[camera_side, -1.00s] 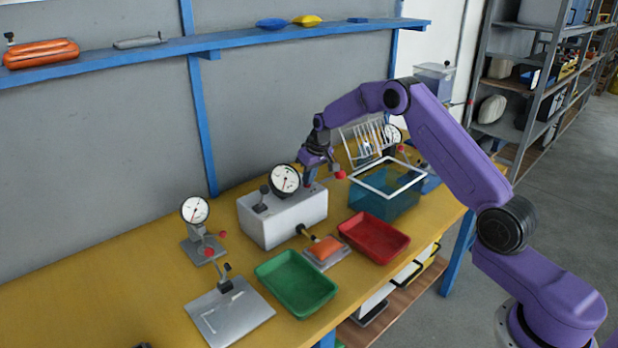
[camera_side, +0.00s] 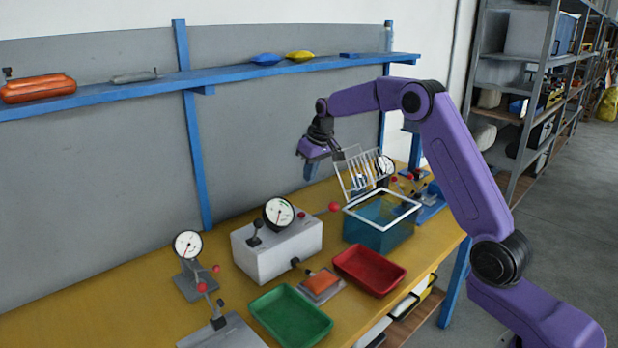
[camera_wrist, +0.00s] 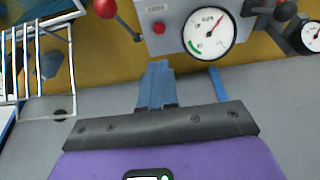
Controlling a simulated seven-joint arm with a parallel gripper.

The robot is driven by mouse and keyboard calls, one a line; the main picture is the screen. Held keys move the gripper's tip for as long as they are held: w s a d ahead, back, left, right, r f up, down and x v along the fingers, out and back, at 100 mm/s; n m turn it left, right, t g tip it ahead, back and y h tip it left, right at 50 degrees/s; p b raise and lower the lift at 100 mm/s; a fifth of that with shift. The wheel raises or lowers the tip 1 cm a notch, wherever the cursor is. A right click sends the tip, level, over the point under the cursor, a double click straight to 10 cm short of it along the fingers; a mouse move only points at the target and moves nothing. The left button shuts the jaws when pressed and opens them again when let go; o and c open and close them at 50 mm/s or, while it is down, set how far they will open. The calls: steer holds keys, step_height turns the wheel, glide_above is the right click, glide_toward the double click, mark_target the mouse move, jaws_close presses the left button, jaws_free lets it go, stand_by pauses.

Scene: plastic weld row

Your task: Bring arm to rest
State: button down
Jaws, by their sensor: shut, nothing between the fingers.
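My gripper (camera_side: 309,171) is raised above the back of the yellow bench, near the grey back panel, behind and above the white machine with a dial. Its blue fingers point down and are together with nothing between them. In the wrist view the shut fingers (camera_wrist: 156,86) show in front of the machine's edge and the yellow bench top. My purple arm is bent, with its forearm reaching left over the bench.
The white welder box (camera_side: 277,248) has a dial and a red-knobbed lever. A wire rack (camera_side: 362,172) stands close right of my gripper, behind a teal tank (camera_side: 380,230). Green (camera_side: 291,315) and red (camera_side: 369,270) trays lie in front. A blue shelf (camera_side: 230,77) runs along the wall.

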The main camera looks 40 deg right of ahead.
stand_by(0.3)
steer(key=s+a+r+n+g+y, duration=0.1)
steer(key=s+a+n, duration=0.2)
steer(key=s+a, duration=0.7)
steer(key=s+a+r+n+g, duration=0.1)
steer(key=s+a+r+n, duration=0.15)
steer(key=s+a, duration=0.7)
steer(key=s+d+f+n, duration=0.1)
steer(key=s+d+n, duration=0.1)
steer(key=s, duration=0.7)
steer(key=s+d+f+n+g, duration=0.1)
steer(key=s+d+f+n, duration=0.1)
steer(key=s, duration=0.8)
steer(key=s+d+f+n, duration=0.1)
steer(key=s+d+n, duration=0.1)
steer(key=s, duration=0.8)
steer(key=shift+f+n+h, duration=0.25)
steer(key=shift+n+h, duration=0.05)
steer(key=shift+n, duration=0.25)
